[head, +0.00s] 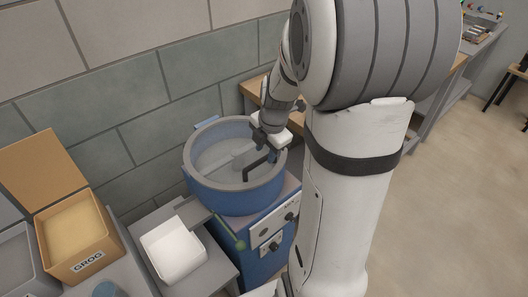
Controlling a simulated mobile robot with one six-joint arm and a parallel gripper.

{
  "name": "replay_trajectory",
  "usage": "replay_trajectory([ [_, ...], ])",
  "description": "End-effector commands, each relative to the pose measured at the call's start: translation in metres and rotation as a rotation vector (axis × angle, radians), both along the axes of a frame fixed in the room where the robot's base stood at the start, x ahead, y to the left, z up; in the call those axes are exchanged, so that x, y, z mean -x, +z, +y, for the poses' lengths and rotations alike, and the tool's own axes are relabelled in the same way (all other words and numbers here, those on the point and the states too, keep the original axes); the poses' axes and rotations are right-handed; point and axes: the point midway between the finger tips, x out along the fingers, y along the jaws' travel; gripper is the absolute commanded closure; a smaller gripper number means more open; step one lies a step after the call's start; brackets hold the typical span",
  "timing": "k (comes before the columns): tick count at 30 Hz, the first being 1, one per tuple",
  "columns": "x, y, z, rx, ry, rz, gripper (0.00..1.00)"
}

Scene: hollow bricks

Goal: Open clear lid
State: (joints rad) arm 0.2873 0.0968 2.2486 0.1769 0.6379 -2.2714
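A round blue drum machine (236,197) stands against the block wall, with a thick grey rim around its top. Inside the rim I see a pale grey, see-through-looking surface (215,160), which seems to be the clear lid; its edges are hard to make out. A black angled bar, like a handle (262,164), sits over the right part of the drum top. My gripper (266,142) is at the drum's right back rim, just above this bar. Its fingers are small and dark here, so I cannot tell whether they touch the bar or are open.
A control panel with dark knobs (273,232) is on the machine's front. A white tray (173,250) and a cardboard box marked GROG (88,262) stand at left. A wooden bench (255,88) is behind; open floor lies right.

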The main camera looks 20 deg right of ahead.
Motion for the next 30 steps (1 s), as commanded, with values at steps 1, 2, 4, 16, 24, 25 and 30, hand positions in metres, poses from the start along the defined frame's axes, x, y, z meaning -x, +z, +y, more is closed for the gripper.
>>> replay_trajectory([
  [1, -0.001, -0.007, 0.001, -0.001, 0.000, 0.003, 0.64],
  [2, -0.002, -0.010, 0.001, -0.001, 0.000, 0.003, 0.64],
  [4, -0.003, -0.016, 0.001, 0.000, 0.000, 0.002, 0.64],
  [16, -0.004, -0.022, 0.001, 0.001, 0.000, -0.001, 0.67],
  [24, -0.004, -0.022, 0.001, 0.000, -0.001, -0.001, 0.89],
  [25, -0.004, -0.022, 0.001, 0.000, -0.001, -0.001, 0.92],
  [30, -0.004, -0.022, 0.001, 0.000, -0.001, -0.001, 1.00],
])
